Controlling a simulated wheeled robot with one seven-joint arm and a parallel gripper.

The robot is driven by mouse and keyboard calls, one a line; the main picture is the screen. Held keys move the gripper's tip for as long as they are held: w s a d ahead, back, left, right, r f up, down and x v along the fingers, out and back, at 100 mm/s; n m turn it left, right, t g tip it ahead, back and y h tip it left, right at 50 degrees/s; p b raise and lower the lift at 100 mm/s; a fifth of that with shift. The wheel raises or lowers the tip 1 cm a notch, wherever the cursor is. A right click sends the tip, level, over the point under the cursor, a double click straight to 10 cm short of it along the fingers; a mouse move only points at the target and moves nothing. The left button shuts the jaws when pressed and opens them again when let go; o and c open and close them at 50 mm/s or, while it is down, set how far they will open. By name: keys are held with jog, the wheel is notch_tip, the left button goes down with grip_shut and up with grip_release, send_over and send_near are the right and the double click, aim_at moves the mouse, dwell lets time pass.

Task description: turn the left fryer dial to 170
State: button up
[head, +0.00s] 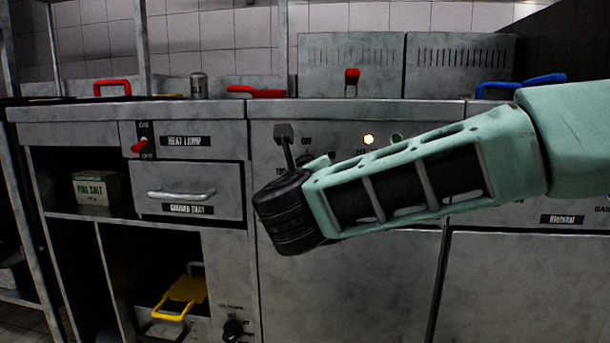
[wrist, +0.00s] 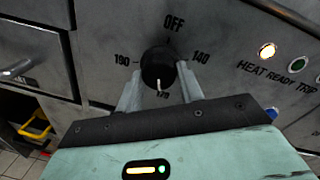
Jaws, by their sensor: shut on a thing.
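The left fryer dial (wrist: 158,68) is a round black knob in the wrist view, with OFF above it, 190 to its left and 140 to its right. A label that reads as 170 is partly hidden below it. The dial's white mark points down at that label. My gripper (wrist: 160,86) has one pale finger on each side of the dial and is shut on it.
A lit yellow lamp (head: 369,139) sits right of the dial, with HEAT, READY and TRIP labels in the wrist view. A heat lamp switch (head: 138,146) and a drawer handle (head: 181,194) are to the left. A red basket handle (head: 256,91) lies above.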

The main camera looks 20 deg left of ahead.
jog(key=shift+f, duration=0.15)
jog(key=o, duration=1)
jog(key=shift+s, duration=0.1)
jog(key=p+v, duration=0.4)
jog(key=v, duration=1.3)
